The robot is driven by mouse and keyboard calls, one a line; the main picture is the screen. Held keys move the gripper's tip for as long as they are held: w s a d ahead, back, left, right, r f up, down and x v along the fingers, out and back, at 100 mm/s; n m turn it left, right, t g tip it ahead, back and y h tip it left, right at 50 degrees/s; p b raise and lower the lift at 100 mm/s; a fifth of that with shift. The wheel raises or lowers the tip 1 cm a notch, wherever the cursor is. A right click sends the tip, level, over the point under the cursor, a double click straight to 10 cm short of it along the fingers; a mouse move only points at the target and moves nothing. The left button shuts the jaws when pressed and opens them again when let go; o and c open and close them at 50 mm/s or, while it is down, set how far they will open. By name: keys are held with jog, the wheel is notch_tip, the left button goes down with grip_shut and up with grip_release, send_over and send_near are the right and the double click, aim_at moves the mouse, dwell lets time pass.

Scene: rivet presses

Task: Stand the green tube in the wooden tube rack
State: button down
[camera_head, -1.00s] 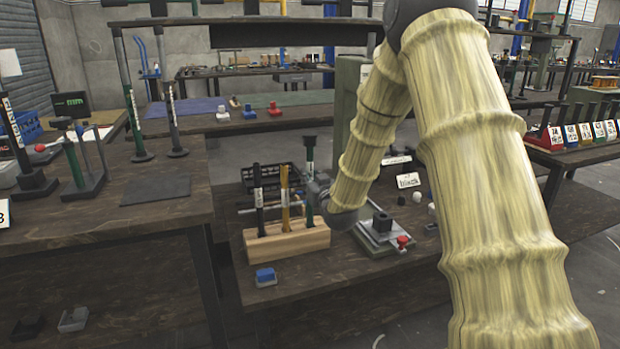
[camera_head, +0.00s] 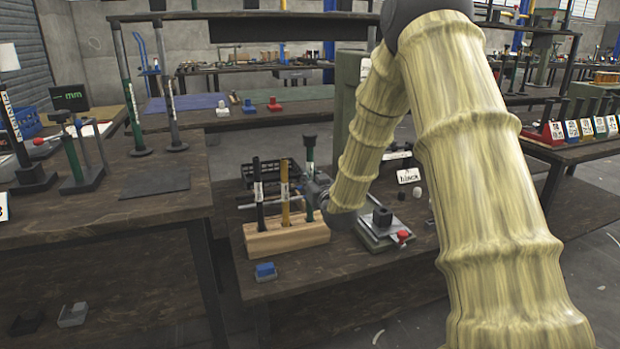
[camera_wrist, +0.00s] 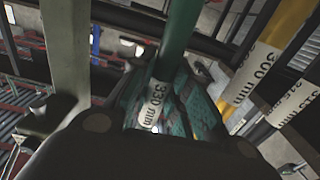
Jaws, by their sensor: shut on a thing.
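The wooden tube rack (camera_head: 287,241) stands on the lower bench. A black tube (camera_head: 258,192) and a yellow tube (camera_head: 285,190) stand upright in it. The green tube (camera_head: 310,158) has a dark top and stands upright over the rack's right end. My gripper (camera_head: 316,190) is shut on it from the right. In the wrist view the green tube (camera_wrist: 181,30) runs between my dark jaws (camera_wrist: 150,125), with a "330 mm" label. The yellow tube (camera_wrist: 272,50) is at the right. I cannot tell how deep the green tube's lower end sits in the rack.
A blue block (camera_head: 265,271) lies in front of the rack. A dark crate (camera_head: 270,172) is behind. The higher left table (camera_head: 150,210) edges the bench.

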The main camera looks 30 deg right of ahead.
jog(key=shift+f+b, duration=0.55)
jog(key=shift+f, duration=0.65)
jog(key=c, duration=1.3)
grip_release()
jog(key=v, duration=1.2)
